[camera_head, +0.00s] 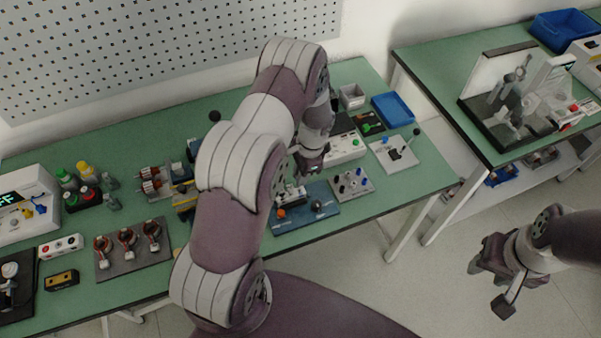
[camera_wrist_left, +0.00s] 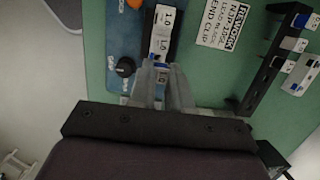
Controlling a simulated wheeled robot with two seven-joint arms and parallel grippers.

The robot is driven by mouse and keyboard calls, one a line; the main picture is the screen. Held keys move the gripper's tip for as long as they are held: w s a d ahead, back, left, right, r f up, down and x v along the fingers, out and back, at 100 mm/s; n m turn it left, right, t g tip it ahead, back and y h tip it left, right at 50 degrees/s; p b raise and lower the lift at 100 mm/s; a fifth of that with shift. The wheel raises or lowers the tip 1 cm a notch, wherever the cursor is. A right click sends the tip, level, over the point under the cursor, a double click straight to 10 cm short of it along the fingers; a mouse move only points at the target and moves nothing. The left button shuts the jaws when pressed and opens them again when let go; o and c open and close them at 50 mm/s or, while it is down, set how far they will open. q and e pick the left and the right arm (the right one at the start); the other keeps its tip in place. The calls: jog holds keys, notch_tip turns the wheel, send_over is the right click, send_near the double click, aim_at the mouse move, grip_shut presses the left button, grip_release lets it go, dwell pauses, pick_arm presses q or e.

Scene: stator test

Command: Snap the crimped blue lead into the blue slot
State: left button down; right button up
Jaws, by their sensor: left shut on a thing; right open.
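My left gripper (camera_wrist_left: 165,72) is shut in the left wrist view. A small blue piece (camera_wrist_left: 163,66) shows at its fingertips, apparently the blue lead; its crimped end cannot be made out. The fingertips are at the near end of a narrow dark fixture with white labelled blocks (camera_wrist_left: 161,40). Whether the lead touches the fixture is unclear, and I cannot identify the blue slot for certain. In the head view the left arm hides most of the fixture, and the left gripper (camera_head: 303,172) is small above the blue board. My right gripper (camera_head: 506,284) is open and empty over the floor.
The blue board (camera_head: 306,219) bears an orange knob (camera_head: 281,213) and a black knob (camera_wrist_left: 125,67). A black rack (camera_wrist_left: 265,75) with coloured labelled blocks stands right of a printed card (camera_wrist_left: 222,22) in the wrist view. A grey plate with pegs (camera_head: 352,185) lies beside the board.

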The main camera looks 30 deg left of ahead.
pick_arm(q)
jog(key=shift+f, duration=0.4)
dwell(0.6)
jog(key=shift+f+b, duration=0.55)
jog(key=shift+b, duration=0.1)
jog(key=shift+s, duration=0.1)
jog(key=shift+f+b, duration=0.4)
jog(key=shift+f, duration=0.2)
jog(key=shift+f, duration=0.1)
jog(key=c, duration=1)
grip_release()
